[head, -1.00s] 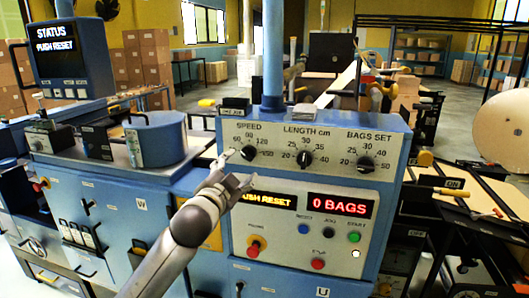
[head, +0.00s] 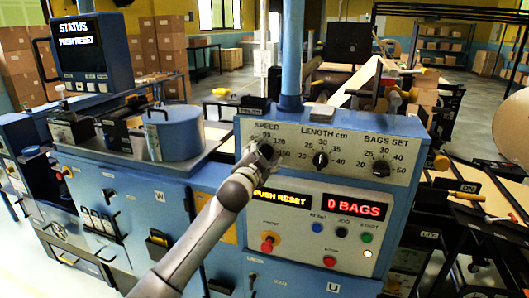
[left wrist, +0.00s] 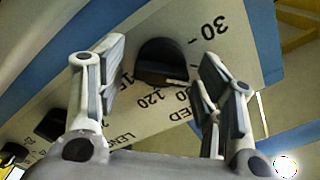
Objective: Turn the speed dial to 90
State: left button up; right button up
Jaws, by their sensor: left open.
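The speed dial is a dark knob under the SPEED label on the light control panel (head: 345,143). In the head view my left gripper (head: 264,153) covers most of it. In the left wrist view the dial (left wrist: 162,62) lies between the two spread fingers of my left gripper (left wrist: 161,70), with gaps on both sides. The printed 30 and 120 show beside it. I cannot tell which number the dial points at. My right gripper is not in view.
The length dial (head: 320,160) and bags set dial (head: 381,168) are to the right. Below are a PUSH RESET display (head: 282,198), a 0 BAGS display (head: 355,206) and several push buttons. A blue drum (head: 175,135) stands left of the panel.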

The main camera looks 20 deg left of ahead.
pick_arm(q)
jog(key=shift+w, duration=0.1)
jog(key=c, duration=1)
jog(key=shift+m, duration=0.3)
jog(key=m, duration=0.4)
jog(key=shift+d+f+m, duration=0.1)
jog(key=shift+f+m, duration=0.05)
jog(key=shift+m, duration=0.9)
jog(key=shift+f+m, duration=0.1)
jog(key=shift+m, duration=0.95)
